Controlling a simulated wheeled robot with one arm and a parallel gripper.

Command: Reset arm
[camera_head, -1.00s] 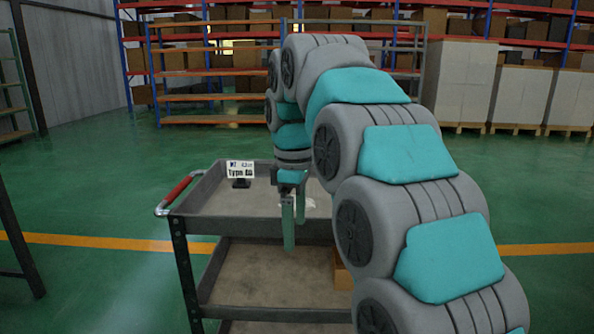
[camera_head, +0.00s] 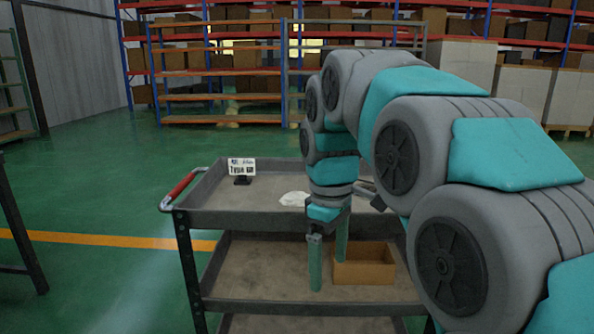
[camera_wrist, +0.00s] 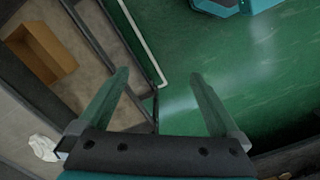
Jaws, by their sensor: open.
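My gripper (camera_head: 329,262) hangs from my grey and teal arm, in front of the right half of the cart's top tray (camera_head: 262,219). Its fingers point down and are spread apart with nothing between them. In the wrist view my gripper (camera_wrist: 160,85) also shows open, with the green floor and a cart edge beyond the fingertips. My arm hides the right part of the cart.
A small sign on a black stand (camera_head: 241,168) and a crumpled white item (camera_head: 294,198) are on the top tray. An open cardboard box (camera_head: 365,266) stands on the lower shelf. The cart's red handle (camera_head: 182,186) is at left. Open floor lies left of the cart.

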